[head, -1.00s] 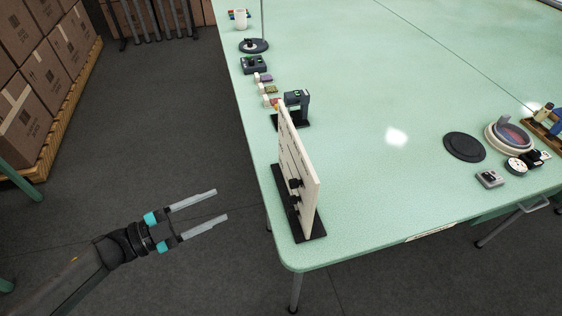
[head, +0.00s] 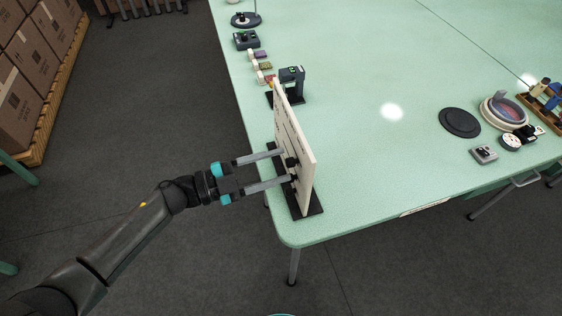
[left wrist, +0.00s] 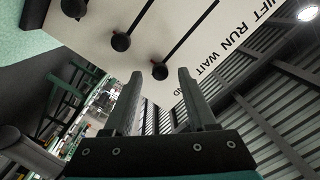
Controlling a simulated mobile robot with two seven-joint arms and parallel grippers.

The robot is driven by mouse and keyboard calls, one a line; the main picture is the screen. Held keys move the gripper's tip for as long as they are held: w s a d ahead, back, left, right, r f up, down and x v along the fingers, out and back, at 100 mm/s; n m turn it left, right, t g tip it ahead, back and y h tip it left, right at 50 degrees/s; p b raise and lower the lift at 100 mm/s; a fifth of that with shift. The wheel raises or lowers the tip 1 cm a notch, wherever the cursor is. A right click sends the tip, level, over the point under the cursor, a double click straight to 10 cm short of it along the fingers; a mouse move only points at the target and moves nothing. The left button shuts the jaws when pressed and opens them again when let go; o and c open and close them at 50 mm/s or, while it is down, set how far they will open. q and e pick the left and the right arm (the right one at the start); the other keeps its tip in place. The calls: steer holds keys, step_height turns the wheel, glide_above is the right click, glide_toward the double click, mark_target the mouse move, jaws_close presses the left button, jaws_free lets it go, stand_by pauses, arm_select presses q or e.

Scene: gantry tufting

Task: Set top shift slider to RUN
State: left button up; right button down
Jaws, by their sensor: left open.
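A white upright panel (head: 299,157) stands on a dark base at the table's near left corner. In the left wrist view the panel (left wrist: 185,30) carries dark slots with round black knobs. The top slider knob (left wrist: 160,71), nearest the lettering, sits at its slot's lower end, beside letters ending "ND". RUN (left wrist: 240,31) is printed farther up along that slot. Another knob (left wrist: 121,41) sits on the neighbouring slot. My left gripper (head: 287,165) is open at the panel's knob side; its fingertips (left wrist: 160,74) appear either side of the top knob. Contact cannot be told. My right gripper is not visible.
The green table (head: 370,160) is mostly clear right of the panel. A dark device (head: 291,83) stands behind the panel. A black disc (head: 460,122), a round dish (head: 504,110) and a small grey box (head: 484,154) are at the right. Stacked cartons (head: 32,65) stand at far left.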

arm_select(q)
steer(key=shift+x, duration=0.85)
steer(key=shift+c, duration=0.3)
jaws_close()
stand_by(0.5)
